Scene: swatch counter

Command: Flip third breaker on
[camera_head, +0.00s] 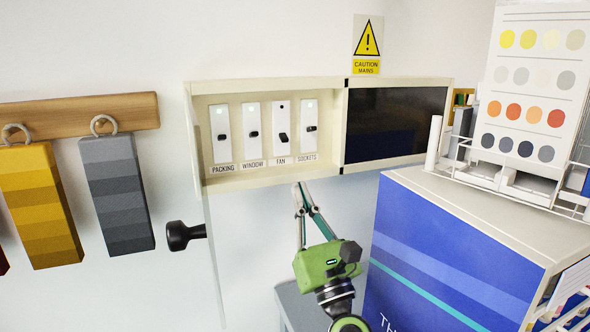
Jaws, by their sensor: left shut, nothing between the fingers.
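A cream breaker box (268,176) on the wall holds a row of white breakers with black levers. The third breaker (281,115), labelled FAN, has a dark indicator, and its lever (283,138) sticks out and looks tilted down. The breakers PACKING (221,152), WINDOW (251,150) and SOCKETS (309,145) show green lights. My left gripper (298,185), with a green body, points up with its fingertips just below the box's lower edge, under FAN and SOCKETS. Its fingers are shut and empty. It appears apart from the levers. My right gripper is out of view.
A dark panel (394,125) in a cream frame adjoins the box on the right. A blue cabinet (440,255) with a colour-chart stand (533,90) is at right. A black knob (184,235) sticks out at lower left, near hanging yellow (40,205) and grey (116,195) swatches.

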